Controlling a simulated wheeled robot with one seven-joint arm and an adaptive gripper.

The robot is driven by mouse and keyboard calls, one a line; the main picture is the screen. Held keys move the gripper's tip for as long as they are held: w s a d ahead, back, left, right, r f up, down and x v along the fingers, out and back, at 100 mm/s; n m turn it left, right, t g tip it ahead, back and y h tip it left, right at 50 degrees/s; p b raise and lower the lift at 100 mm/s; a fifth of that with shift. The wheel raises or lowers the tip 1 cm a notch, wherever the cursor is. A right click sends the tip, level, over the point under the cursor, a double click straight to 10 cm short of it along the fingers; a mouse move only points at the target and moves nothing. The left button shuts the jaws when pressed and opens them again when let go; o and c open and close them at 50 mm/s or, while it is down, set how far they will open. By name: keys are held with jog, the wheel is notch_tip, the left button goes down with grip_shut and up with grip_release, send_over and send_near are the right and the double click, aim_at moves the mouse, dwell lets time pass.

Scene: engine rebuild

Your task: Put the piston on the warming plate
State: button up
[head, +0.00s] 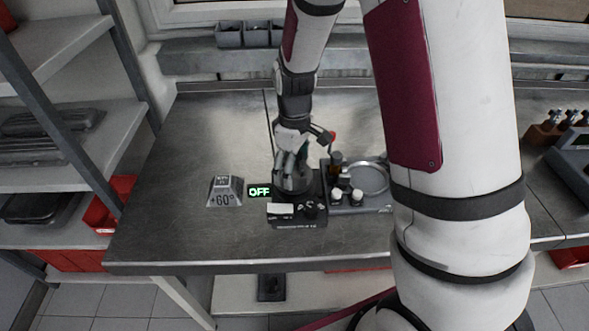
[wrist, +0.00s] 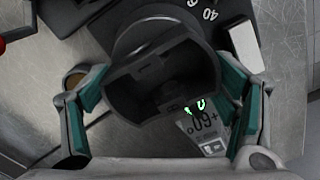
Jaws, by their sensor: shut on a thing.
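The piston (wrist: 165,75) is a dark, hollow cylinder between the teal finger pads in the wrist view, its open end facing the camera. My gripper (wrist: 165,95) is shut on it. In the head view my gripper (head: 293,168) points down over the warming plate (head: 298,223), a dark box with a white label and knobs. The plate's round grey top (wrist: 128,38) shows just beyond the piston in the wrist view. The piston is over or at this top; I cannot tell whether it touches. In the head view, my fingers partly hide the piston.
A lit display (head: 259,191) reads OFF, left of the plate. A tray (head: 378,205) with small bottles and a round dish is close on the right. The bench (head: 180,150) is clear at left.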

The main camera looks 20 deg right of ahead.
aim_at(294, 174)
jog(key=shift+f, duration=0.7)
jog(key=shift+f, duration=0.1)
jog(key=o, duration=1.5)
jog(key=shift+o, duration=0.2)
notch_tip(294, 174, up, 11)
jog(key=s+r+m+t, duration=0.2)
jog(key=s+r+m, duration=0.1)
jog(key=s+r, duration=0.65)
jog(key=s+r+m+t, duration=0.3)
jog(key=s+r+m, duration=0.2)
jog(key=s, duration=0.6)
jog(key=shift+r+b, duration=0.25)
jog(key=shift+b, duration=0.2)
